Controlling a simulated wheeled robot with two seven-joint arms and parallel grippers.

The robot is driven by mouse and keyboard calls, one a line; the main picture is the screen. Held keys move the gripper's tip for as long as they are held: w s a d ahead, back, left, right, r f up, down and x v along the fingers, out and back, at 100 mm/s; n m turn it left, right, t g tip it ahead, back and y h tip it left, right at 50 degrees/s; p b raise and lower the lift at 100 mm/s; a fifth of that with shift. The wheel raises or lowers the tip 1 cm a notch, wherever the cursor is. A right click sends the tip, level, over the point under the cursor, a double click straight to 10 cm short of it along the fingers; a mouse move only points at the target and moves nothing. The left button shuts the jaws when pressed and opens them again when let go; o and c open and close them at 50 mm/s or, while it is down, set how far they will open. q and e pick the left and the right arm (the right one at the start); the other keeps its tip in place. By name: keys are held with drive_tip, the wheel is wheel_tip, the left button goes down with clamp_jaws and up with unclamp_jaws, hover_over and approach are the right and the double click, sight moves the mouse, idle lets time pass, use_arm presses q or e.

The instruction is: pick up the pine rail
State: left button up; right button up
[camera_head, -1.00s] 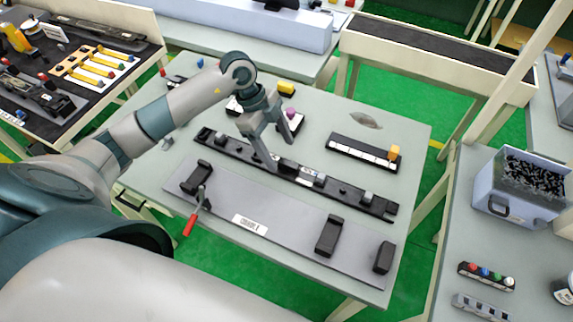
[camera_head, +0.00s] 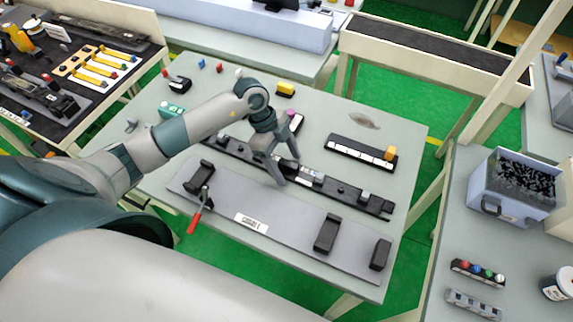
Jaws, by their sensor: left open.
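A long, narrow, dark rail (camera_head: 340,188) lies slantwise across the grey table, with several small clips and blocks along its top. It looks black rather than wood-coloured; I take it as the pine rail. My left gripper (camera_head: 289,172) is open and points down at the middle of this rail, hiding part of it. One finger reaches down on the near side of the rail; the other is over its far side. I cannot tell whether they touch it. My right gripper is not in view.
A grey fixture plate (camera_head: 290,235) with black blocks and a red-handled clamp (camera_head: 195,219) lies in front of the rail. A shorter black-and-white strip (camera_head: 360,152) with a yellow block lies behind. A bin of dark parts (camera_head: 513,190) stands on the right table.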

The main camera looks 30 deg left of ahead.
sight(292, 167)
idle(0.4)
use_arm(q)
drive_tip(key=c, duration=1.4)
drive_tip(key=shift+r+b, duration=0.45)
drive_tip(key=shift+r, duration=0.1)
drive_tip(key=r+b, duration=0.1)
drive_tip(key=r, duration=0.2)
drive_tip(key=shift+s+d+b, duration=0.15)
drive_tip(key=shift+s+b, duration=0.15)
drive_tip(key=shift+b, duration=0.05)
drive_tip(key=shift+s+d+r+b, duration=0.65)
drive_tip(key=shift+s+r, duration=0.5)
drive_tip(key=shift+s, duration=0.55)
drive_tip(key=shift+s+d+r+b, duration=0.4)
drive_tip(key=shift+s+d+r, duration=0.35)
drive_tip(key=shift+s+r, duration=0.65)
drive_tip(key=shift+s+d+r+b, duration=0.65)
drive_tip(key=shift+s+r, duration=0.25)
drive_tip(key=shift+s, duration=1.05)
